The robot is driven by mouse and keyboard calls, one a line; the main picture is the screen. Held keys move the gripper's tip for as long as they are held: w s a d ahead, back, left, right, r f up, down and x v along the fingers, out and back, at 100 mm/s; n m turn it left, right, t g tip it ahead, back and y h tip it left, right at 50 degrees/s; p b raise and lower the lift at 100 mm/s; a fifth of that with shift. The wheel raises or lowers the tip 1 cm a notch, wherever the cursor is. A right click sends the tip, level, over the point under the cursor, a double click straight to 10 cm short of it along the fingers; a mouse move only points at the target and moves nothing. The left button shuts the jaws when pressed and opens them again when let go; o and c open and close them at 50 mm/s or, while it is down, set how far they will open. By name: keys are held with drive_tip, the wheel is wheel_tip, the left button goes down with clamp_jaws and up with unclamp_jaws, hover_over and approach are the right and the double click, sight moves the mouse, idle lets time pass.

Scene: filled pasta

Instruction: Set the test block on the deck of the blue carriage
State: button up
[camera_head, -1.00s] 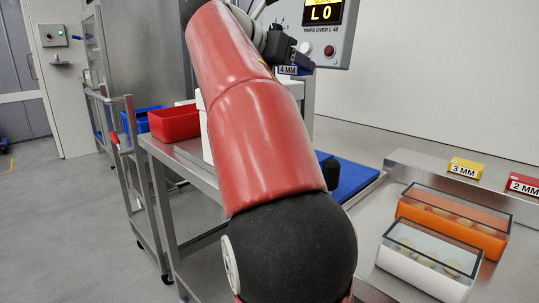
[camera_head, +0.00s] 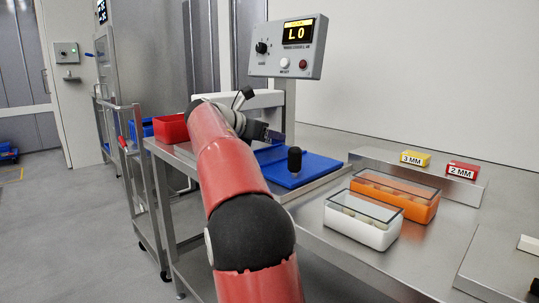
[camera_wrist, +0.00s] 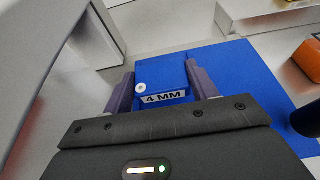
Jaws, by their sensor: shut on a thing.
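The test block (camera_wrist: 160,72) is blue and bears a "4 MM" label; in the wrist view it sits between the two fingers of my gripper (camera_wrist: 162,84), which is shut on it. The carriage's flat blue deck (camera_wrist: 240,65) lies below and behind it in the wrist view. In the head view the blue deck (camera_head: 325,162) is on the steel bench, with an upright black knob (camera_head: 294,160) at its near side. My gripper (camera_head: 271,134) is at the deck's far left there, its fingers small. I cannot tell whether the block touches the deck.
A control box (camera_head: 287,47) reading "L0" stands on a post behind the deck. A yellow "3 MM" block (camera_head: 415,158) and red "2 MM" block (camera_head: 462,170) sit on a steel ledge. Lidded orange (camera_head: 410,210) and white (camera_head: 360,232) boxes are right. A red bin (camera_head: 171,128) is left.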

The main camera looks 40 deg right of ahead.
sight(268, 157)
drive_tip(key=shift+f+b, duration=2)
drive_tip(key=shift+b, duration=0.25)
drive_tip(key=shift+r, duration=0.1)
drive_tip(key=o, duration=1)
drive_tip(key=shift+a+r, duration=0.2)
drive_tip(key=shift+a, duration=0.05)
drive_tip(key=p+v, duration=0.1)
drive_tip(key=v, duration=1)
drive_tip(key=shift+a+p, duration=0.25)
drive_tip(key=shift+p, duration=0.1)
